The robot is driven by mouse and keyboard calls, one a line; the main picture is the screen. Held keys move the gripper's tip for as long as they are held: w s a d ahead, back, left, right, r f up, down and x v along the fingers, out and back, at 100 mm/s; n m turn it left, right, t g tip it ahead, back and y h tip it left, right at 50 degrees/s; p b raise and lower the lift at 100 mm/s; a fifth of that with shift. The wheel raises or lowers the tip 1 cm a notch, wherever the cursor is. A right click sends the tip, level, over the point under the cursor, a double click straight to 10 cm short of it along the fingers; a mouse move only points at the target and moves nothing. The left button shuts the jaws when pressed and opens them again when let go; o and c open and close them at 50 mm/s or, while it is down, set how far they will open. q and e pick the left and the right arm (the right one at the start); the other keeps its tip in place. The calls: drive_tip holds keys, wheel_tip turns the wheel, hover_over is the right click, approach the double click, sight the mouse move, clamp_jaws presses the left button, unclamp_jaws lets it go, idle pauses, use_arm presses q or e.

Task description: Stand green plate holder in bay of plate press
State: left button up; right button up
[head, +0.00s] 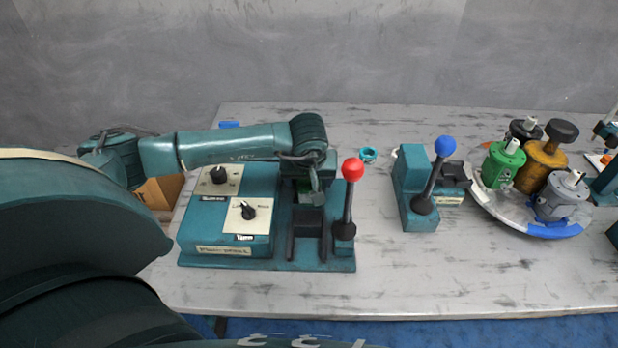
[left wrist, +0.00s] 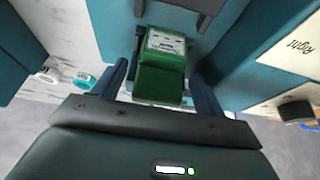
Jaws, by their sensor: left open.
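The plate press (head: 225,235) is a teal machine with two knobs on the left and a red-ball lever (head: 352,170) on the right. Dark upright guides (head: 306,222) stand between them. My left gripper (head: 313,178) reaches down over the rear of this part of the press. The green plate holder (left wrist: 162,68) is a green block with a pale marked face, between the fingers of my left gripper (left wrist: 159,75). The fingers are open, with a gap beside the holder. In the head view only a bit of green shows under the gripper; how the holder is seated is hidden. My right gripper is out of view.
A smaller teal press with a blue-ball lever (head: 445,146) stands to the right. Beyond it a round tray (head: 485,200) holds several motors in green, gold and grey. A teal ring (head: 368,154) lies behind. A cardboard box (head: 160,191) is at left. The front table strip is clear.

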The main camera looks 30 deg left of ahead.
use_arm(q)
drive_tip(key=v, duration=1.2)
drive_tip(key=shift+b, duration=0.4)
